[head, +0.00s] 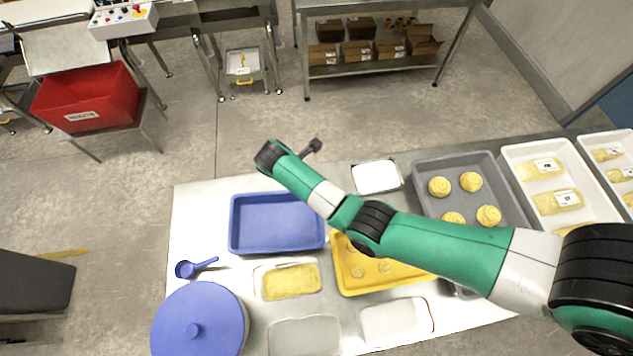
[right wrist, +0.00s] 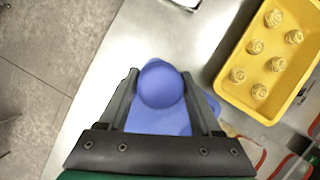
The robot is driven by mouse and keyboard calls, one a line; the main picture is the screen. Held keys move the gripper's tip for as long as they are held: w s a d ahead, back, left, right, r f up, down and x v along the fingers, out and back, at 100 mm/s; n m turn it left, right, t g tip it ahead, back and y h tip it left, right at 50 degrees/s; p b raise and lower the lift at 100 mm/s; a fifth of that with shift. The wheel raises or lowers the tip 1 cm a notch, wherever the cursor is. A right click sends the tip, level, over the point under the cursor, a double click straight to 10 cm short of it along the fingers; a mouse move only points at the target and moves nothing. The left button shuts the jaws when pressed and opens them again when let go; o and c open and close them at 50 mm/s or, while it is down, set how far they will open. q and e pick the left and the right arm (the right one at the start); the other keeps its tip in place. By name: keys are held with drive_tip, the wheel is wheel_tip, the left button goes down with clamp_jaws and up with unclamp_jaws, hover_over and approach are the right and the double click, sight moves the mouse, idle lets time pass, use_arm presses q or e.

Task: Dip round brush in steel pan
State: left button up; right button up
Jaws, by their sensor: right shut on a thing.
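My right arm reaches across the bench from the right in the head view; its gripper is hidden behind the wrist there. In the right wrist view my right gripper (right wrist: 160,75) is shut on a round blue part (right wrist: 160,85), which looks like the end of the round brush; the rest of the brush is not clear. A blue tray lies below it (right wrist: 225,127), also seen in the head view (head: 277,223). A small pale-filled metal-rimmed pan (head: 377,176) stands at the bench's far edge; I cannot tell if it is the steel pan. My left gripper is not in view.
A yellow tray of buns (head: 350,285) lies right of the blue tray, partly under my arm. A blue scoop (head: 184,269), a large blue lid (head: 195,312) and a tub with yellow contents (head: 290,281) are nearby. A grey bun tray (head: 455,165) stands right.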

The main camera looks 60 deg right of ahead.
drive_tip(key=s+d+f+n+p, duration=0.1)
drive_tip(key=d, duration=0.5)
drive_tip(key=s+d+f+p, duration=0.2)
drive_tip(key=d, duration=0.3)
drive_tip(key=s+d+m+p, duration=0.3)
drive_tip(key=s+d, duration=0.7)
drive_tip(key=s, duration=0.1)
drive_tip(key=shift+g, duration=0.4)
wheel_tip(320, 180, down, 7)
drive_tip(key=b, duration=0.6)
drive_tip(key=shift+r+b, duration=0.1)
drive_tip(key=shift+b, duration=0.25)
drive_tip(key=shift+r, duration=0.1)
drive_tip(key=shift+f+b, duration=0.35)
drive_tip(key=shift+f, duration=0.2)
drive_tip(key=shift+a+f, duration=0.1)
